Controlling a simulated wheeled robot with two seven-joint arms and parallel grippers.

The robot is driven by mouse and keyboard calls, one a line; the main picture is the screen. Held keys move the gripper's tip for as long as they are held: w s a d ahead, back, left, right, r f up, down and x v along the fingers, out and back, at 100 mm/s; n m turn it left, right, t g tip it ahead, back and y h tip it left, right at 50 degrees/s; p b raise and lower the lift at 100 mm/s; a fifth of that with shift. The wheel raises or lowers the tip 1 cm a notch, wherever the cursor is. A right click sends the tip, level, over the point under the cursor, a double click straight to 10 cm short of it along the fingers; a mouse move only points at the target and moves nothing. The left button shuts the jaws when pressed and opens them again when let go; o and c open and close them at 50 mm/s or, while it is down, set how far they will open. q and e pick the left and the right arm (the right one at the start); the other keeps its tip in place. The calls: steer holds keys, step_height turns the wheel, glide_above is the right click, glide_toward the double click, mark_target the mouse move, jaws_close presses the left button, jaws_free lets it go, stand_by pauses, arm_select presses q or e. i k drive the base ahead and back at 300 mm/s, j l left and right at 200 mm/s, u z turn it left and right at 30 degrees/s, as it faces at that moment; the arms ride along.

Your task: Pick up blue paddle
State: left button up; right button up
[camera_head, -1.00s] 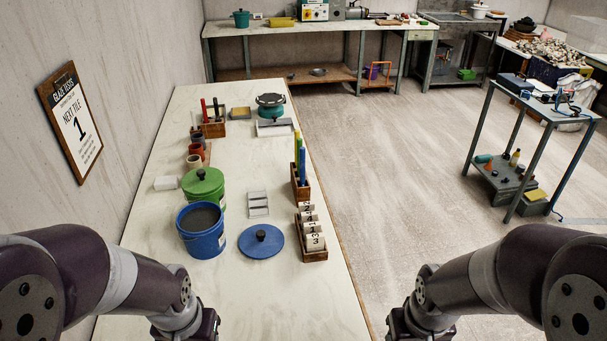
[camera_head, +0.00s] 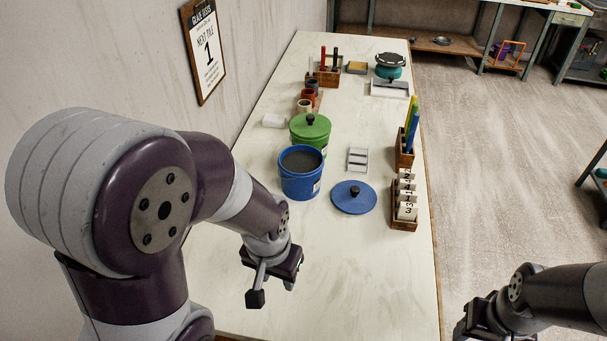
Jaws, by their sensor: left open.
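The blue paddle (camera_head: 412,132) stands upright in a small wooden holder (camera_head: 403,158) near the right edge of the table, beside a yellow-green paddle (camera_head: 411,106). Its lower end is hidden in the holder. My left gripper (camera_head: 273,289) is open and empty over the near part of the table, well to the left of and nearer than the paddle. My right gripper (camera_head: 478,322) is at the bottom edge, right of the table and partly cut off. Its fingers cannot be made out.
A blue bucket (camera_head: 301,182) of dark material, a green lidded bucket (camera_head: 323,146) and a blue lid (camera_head: 354,199) stand left of the holder. A rack of numbered tiles (camera_head: 404,212) is just nearer than the holder. The near part of the table (camera_head: 360,280) is clear.

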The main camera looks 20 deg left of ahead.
mark_target(416, 116)
steer(key=z, duration=0.9)
steer(key=l+z, duration=0.2)
steer(key=l, duration=0.2)
steer(key=i+l+z, duration=0.15)
steer(key=l, duration=0.2)
steer(key=i+l+z, duration=0.2)
steer(key=l, duration=0.15)
steer(key=l+z, duration=0.15)
steer(key=l, duration=0.2)
steer(key=i+l+z, duration=0.2)
steer(key=i+l+u, duration=0.1)
steer(key=i+u, duration=0.3)
steer(key=i+l+u, duration=0.15)
steer(key=i+u, duration=0.25)
steer(key=i+l+u, duration=0.2)
steer(key=u, duration=0.2)
steer(key=i+j+u, duration=0.1)
steer(key=i+u, duration=0.8)
steer(key=i+l+u, duration=0.2)
steer(key=i+u, duration=0.25)
steer(key=i+l+u, duration=0.3)
steer(key=u, duration=0.15)
